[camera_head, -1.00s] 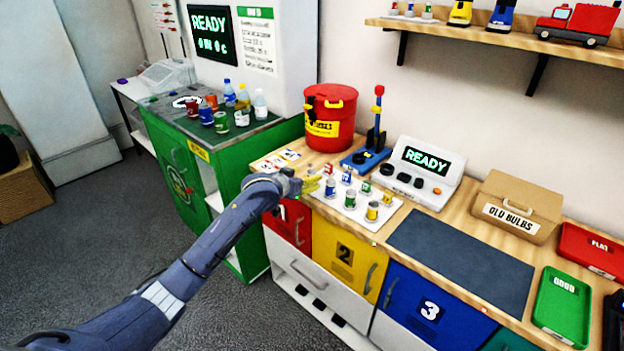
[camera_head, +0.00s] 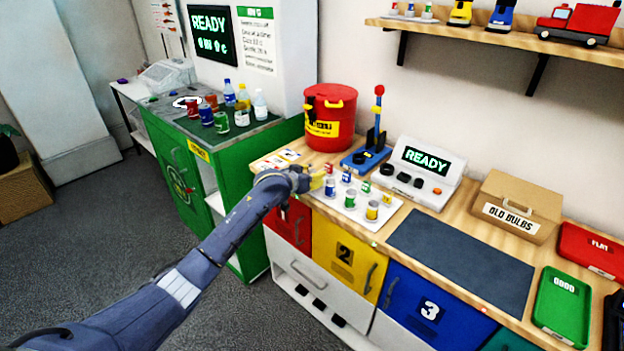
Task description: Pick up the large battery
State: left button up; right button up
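A white tray (camera_head: 378,224) on the wooden counter holds several small upright batteries. My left gripper (camera_head: 316,181) is at the left end of the tray, close to the batteries there. Its fingers are small and partly merged with the tray's contents, so I cannot tell whether they are open or touching a battery.
A red bin (camera_head: 330,110), a blue tester with a red-knobbed lever (camera_head: 376,130) and a READY console (camera_head: 424,172) stand behind the tray. A dark mat (camera_head: 462,262) lies to the right, before the OLD BULBS box (camera_head: 516,208). Green (camera_head: 564,300) and red trays are further right.

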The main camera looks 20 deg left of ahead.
pick_arm(q)
grip_shut()
dwell(0.4)
